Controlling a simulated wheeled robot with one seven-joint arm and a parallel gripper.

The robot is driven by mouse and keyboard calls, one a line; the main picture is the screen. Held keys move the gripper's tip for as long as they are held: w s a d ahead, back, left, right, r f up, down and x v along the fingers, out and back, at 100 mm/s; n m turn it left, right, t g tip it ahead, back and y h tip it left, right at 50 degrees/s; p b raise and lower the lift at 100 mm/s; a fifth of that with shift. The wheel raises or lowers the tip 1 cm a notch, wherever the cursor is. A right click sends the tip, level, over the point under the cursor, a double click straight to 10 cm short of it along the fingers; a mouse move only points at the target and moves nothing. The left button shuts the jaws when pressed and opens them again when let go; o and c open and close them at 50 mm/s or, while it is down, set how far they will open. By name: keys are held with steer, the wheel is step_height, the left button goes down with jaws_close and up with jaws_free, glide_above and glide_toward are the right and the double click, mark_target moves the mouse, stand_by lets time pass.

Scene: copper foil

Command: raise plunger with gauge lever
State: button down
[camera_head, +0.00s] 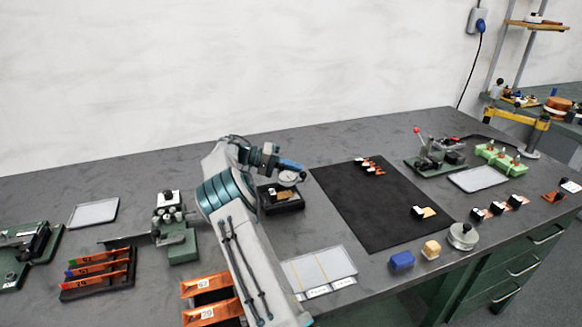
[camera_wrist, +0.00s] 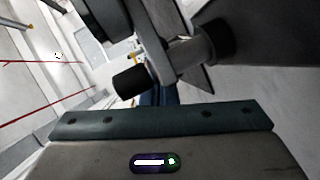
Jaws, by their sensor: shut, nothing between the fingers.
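The gauge stands near the middle of the bench on a black base (camera_head: 284,199), partly hidden by my arm. A round grey part (camera_head: 289,179), seemingly its dial, shows above the base. My gripper (camera_head: 290,165) is at the upper part of the gauge, shut and empty. In the wrist view, a black cylindrical knob (camera_wrist: 130,81) on a grey link, seemingly the gauge lever, is close in front of the teal gripper bar (camera_wrist: 165,120). A grey shaft (camera_wrist: 190,52) lies beside it. The fingertips are hidden there, and I cannot tell whether they touch the lever. The plunger is not distinguishable.
A black mat (camera_head: 375,210) with small parts lies to the right. A green fixture (camera_head: 176,235) stands left of my arm. The bench behind the gauge is clear.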

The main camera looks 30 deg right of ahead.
steer(key=shift+v, duration=3.75)
